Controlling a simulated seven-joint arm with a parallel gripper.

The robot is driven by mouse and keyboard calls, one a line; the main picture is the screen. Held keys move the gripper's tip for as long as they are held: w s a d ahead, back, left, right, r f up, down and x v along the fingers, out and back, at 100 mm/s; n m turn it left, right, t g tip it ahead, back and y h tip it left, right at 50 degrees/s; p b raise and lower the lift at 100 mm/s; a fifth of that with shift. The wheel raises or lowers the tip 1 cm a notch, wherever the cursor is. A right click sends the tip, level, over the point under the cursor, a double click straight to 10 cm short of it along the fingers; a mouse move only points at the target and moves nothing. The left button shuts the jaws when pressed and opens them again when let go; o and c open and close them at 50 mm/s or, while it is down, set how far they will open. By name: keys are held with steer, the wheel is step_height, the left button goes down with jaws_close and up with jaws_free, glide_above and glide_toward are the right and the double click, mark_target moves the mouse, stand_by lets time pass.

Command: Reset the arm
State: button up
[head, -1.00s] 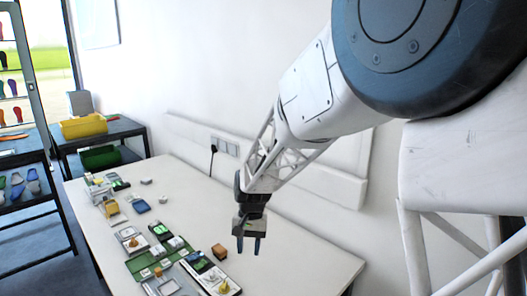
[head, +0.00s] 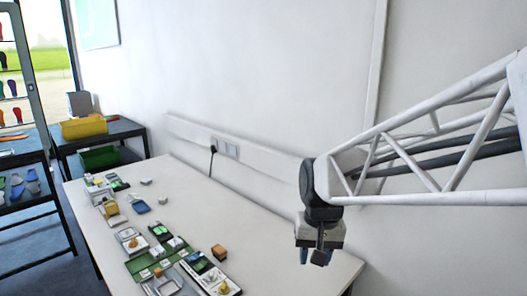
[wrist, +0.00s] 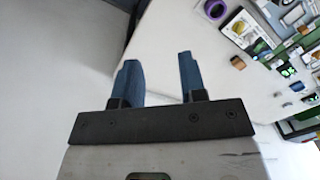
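My gripper (head: 317,257) hangs over the near right end of the white table (head: 262,232) in the head view. In the wrist view its two blue fingers (wrist: 160,82) stand apart with nothing between them. Bare white tabletop lies beyond the fingers. The gripper is to the right of the items on the table and apart from them.
Trays and small parts, among them a green tray (head: 143,267) and a brown block (head: 219,252), lie along the table's left side. A yellow bin (head: 84,127) stands on a dark side table. The wall (head: 270,80) runs behind the table; its right part is clear.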

steer(key=s+d+t, duration=0.1)
steer(key=s+d, duration=0.2)
steer(key=s, duration=0.4)
steer(key=s+d+r+t, duration=0.1)
steer(key=s+d, duration=0.3)
steer(key=s, duration=0.4)
steer(key=shift+d+h, duration=0.25)
steer(key=shift+h, duration=0.15)
steer(key=shift+o, duration=0.3)
stand_by(1.2)
